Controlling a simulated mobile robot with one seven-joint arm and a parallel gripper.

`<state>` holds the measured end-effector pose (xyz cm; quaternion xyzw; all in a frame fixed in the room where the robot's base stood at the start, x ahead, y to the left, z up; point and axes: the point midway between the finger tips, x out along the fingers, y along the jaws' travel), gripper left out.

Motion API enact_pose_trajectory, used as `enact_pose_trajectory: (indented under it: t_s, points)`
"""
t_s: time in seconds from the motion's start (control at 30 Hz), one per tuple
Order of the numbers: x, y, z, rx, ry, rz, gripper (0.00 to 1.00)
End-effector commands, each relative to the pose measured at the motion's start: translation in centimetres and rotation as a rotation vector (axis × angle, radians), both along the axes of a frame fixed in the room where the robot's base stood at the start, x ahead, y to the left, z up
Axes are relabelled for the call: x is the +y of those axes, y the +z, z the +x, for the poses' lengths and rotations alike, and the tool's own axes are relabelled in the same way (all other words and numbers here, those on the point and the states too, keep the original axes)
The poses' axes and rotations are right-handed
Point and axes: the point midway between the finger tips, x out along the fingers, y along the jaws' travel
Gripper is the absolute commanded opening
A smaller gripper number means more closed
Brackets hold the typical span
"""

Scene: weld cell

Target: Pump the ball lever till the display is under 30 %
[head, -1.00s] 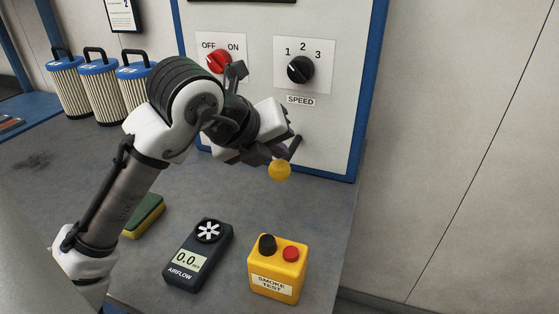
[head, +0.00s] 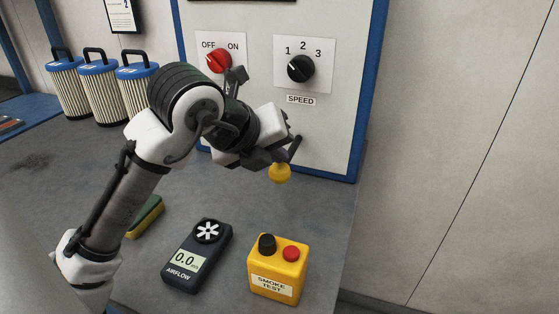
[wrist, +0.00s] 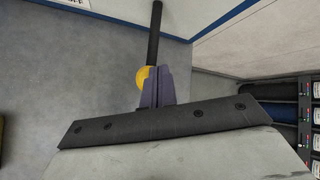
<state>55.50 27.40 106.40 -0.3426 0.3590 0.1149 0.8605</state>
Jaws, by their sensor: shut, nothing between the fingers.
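The lever's yellow ball (head: 279,174) hangs in front of the lower panel in the head view. My gripper (head: 281,164) is directly above it, its fingertips overlapping the ball's top. In the wrist view the yellow ball (wrist: 141,78) shows partly behind the shut, empty fingers of my gripper (wrist: 160,75). The black lever rod (wrist: 155,35) runs up from there. The fingers look close to or touching the ball; I cannot tell which. No percent display is readable; only the bottom edge of a dark element (head: 245,1) shows above the panel switches.
The white panel has a red OFF/ON knob (head: 218,61) and a black speed knob (head: 300,68). An airflow meter (head: 197,257) reading 0.0 and a yellow smoke test box (head: 278,271) stand on the bench (head: 335,215). Several filter cartridges (head: 100,92) stand back left.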

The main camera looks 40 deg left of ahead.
Motion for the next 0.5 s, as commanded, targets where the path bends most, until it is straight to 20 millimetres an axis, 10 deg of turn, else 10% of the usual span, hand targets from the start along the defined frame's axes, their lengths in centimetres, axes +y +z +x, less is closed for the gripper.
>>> enact_pose_trajectory:
  t_s: [0.5]
  points:
    - [-0.02, -0.74, 0.04, 0.000, -0.001, -0.001, 0.00]
